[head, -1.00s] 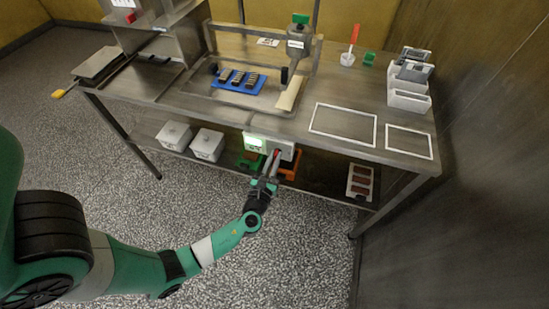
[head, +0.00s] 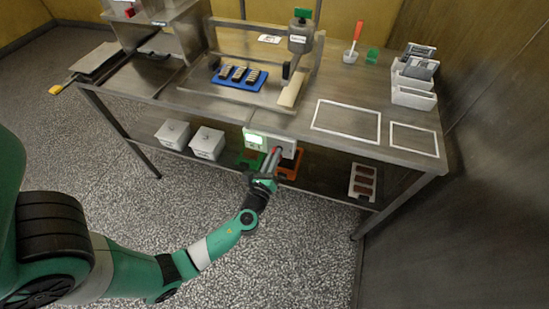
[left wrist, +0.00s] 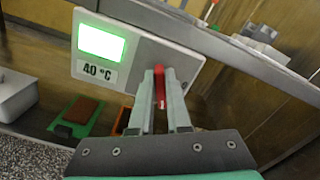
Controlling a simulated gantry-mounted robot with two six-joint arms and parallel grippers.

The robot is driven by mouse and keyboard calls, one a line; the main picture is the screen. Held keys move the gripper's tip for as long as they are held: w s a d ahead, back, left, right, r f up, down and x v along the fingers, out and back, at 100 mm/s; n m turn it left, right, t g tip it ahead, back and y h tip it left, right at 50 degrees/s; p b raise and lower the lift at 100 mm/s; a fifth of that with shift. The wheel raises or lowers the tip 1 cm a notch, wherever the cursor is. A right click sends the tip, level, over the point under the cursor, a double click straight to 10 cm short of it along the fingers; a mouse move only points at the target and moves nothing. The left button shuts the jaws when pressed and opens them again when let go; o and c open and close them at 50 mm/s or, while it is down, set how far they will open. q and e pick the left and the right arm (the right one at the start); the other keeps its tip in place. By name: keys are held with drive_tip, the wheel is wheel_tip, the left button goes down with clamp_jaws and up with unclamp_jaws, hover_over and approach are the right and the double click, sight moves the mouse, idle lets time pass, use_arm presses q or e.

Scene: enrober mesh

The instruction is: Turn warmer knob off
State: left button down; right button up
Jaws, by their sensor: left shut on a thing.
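The warmer's control panel (left wrist: 118,52) is a pale box below the table's front edge, with a lit green display (left wrist: 101,42) and a "40 °C" label (left wrist: 97,70). It also shows in the head view (head: 286,148). The red knob (left wrist: 160,87) is on the panel's right part, and its bar looks upright in the left wrist view. My left gripper (left wrist: 163,78) is shut on the red knob, a finger on each side of it. In the head view my left gripper (head: 270,164) reaches the panel from below. My right gripper is not in view.
The steel table (head: 170,92) carries a blue mat (head: 213,79) with dark bars. On the lower shelf are white boxes (head: 207,143), a green tray (left wrist: 77,128), an orange tray (head: 291,171) and a white tray of brown pieces (head: 362,181). The floor in front is clear.

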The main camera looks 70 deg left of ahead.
use_arm(q)
drive_tip(key=shift+s+a+f+n+b, duration=0.1)
drive_tip(key=shift+f+n+b, duration=0.1)
drive_tip(key=shift+n+b, duration=1.45)
drive_tip(key=shift+s+a+f+n+b, duration=0.2)
drive_tip(key=shift+n+b, duration=0.6)
drive_tip(key=shift+n, duration=1.75)
drive_tip(key=shift+d+f+n+b, duration=0.1)
drive_tip(key=shift+f+n+b, duration=0.15)
drive_tip(key=shift+n+b, duration=1.4)
drive_tip(key=shift+n+p, duration=0.4)
drive_tip(key=shift+n, duration=0.15)
drive_tip(key=c, duration=0.9)
unclamp_jaws()
